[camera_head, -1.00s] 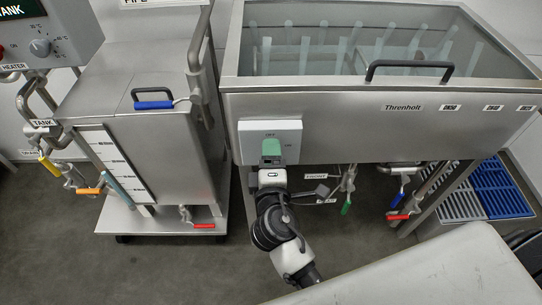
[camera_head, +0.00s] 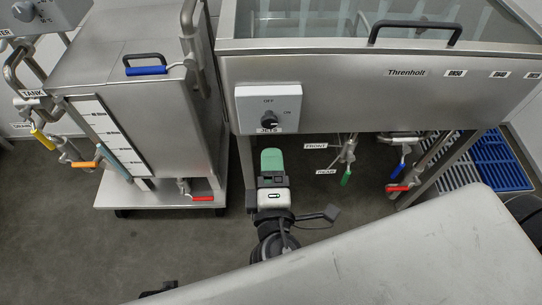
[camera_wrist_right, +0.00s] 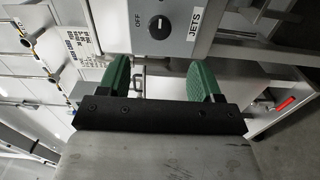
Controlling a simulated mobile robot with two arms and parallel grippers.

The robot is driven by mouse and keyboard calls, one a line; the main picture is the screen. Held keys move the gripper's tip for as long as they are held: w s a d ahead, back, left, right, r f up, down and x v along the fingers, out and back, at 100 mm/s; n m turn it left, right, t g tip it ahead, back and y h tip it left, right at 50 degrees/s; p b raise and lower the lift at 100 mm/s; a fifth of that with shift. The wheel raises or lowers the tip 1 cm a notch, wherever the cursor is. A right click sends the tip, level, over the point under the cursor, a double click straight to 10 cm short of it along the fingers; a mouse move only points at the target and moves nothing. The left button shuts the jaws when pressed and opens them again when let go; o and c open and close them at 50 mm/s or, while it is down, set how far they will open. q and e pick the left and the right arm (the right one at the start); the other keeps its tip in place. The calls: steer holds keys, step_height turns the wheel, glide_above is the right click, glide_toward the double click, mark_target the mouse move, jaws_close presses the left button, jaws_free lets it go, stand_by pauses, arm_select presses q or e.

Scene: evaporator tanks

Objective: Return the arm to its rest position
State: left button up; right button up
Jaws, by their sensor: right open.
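My right gripper (camera_head: 272,160) hangs below the jets switch box in the head view, with its green fingertips pointing up the picture. In the right wrist view the two green fingers (camera_wrist_right: 160,80) stand apart with nothing between them. The jets knob (camera_head: 269,120) is on a white box (camera_head: 270,95) on the tank front, with OFF and ON marks. The knob also shows in the right wrist view (camera_wrist_right: 159,27), beyond the fingers and not touched. My left gripper is not in view.
The Threnholt tank (camera_head: 380,95) stands ahead, with a handled lid. Valves with a green handle (camera_head: 345,178) and a red handle (camera_head: 398,188) hang below it. A steel cart tank (camera_head: 135,110) stands left. Grey floor (camera_head: 215,250) is clear between. A blue grating (camera_head: 500,165) lies right.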

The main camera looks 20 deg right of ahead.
stand_by(0.5)
steer(key=s+d+f+m+g+y, duration=0.1)
steer(key=d+f+m+g, duration=0.2)
steer(key=f, duration=0.8)
steer(key=s+d+f+m+g+y, duration=0.15)
steer(key=f+g, duration=0.35)
steer(key=f, duration=0.6)
steer(key=s+d+f+m+g+y, duration=0.1)
steer(key=s+d+f+m+g, duration=0.25)
steer(key=f, duration=0.35)
steer(key=s+d+f+m+g+y, duration=0.25)
steer(key=s+f+m+g, duration=0.2)
steer(key=f, duration=0.35)
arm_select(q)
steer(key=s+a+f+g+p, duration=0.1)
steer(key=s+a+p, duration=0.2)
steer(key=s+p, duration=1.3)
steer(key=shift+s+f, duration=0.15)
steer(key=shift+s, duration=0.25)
arm_select(e)
steer(key=s+d+h, duration=0.1)
steer(key=s+d, duration=0.1)
steer(key=s, duration=1.5)
steer(key=shift+d+f, duration=0.35)
steer(key=shift+d, duration=0.05)
